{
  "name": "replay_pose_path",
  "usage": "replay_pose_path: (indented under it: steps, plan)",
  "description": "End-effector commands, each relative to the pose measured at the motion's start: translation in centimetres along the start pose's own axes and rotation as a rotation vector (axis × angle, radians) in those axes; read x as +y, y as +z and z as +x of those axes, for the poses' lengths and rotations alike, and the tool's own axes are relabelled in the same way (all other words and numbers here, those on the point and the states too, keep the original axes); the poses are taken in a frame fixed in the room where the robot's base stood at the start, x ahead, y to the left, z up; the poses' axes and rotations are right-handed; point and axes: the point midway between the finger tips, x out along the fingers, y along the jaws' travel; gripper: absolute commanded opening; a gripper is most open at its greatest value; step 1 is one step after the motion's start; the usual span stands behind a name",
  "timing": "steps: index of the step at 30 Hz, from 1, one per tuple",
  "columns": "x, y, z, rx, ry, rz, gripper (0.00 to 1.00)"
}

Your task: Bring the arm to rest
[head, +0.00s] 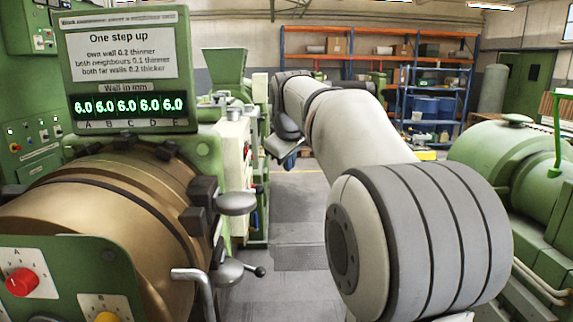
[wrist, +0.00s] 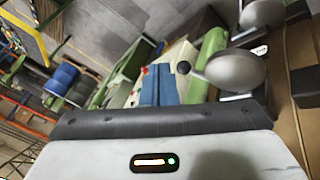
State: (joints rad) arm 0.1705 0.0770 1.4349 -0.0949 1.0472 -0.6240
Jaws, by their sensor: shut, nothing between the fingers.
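My arm (head: 362,130) reaches forward from the lower right of the head view, over the aisle between the green machines. Its far end bends down near the middle of the view, where my gripper (head: 284,148) shows small and partly hidden. In the wrist view my gripper (wrist: 160,122) fills the bottom as a pale housing with a dark band and a small lit indicator. It is shut and empty. It appears clear of the machine parts around it.
A bronze-coloured die head (head: 95,205) with silver knobs (head: 237,203) stands at left, under a panel (head: 125,75) reading 6.0 in all five fields. A green machine (head: 500,165) stands at right. Shelving (head: 375,48) is behind. The grey floor (head: 300,205) between is clear.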

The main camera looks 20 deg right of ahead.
Motion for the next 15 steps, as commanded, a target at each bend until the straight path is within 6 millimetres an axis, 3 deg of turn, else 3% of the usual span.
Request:
replay_pose_path:
  steps: [8,11,15]
  plan:
    - [-0.4,0.2,-0.1,-0.001,-0.004,0.005,0.0]
    - [-2.1,1.4,-0.4,-0.007,-0.022,0.033,0.0]
    - [-7.3,5.2,-0.9,-0.032,-0.076,0.117,0.0]
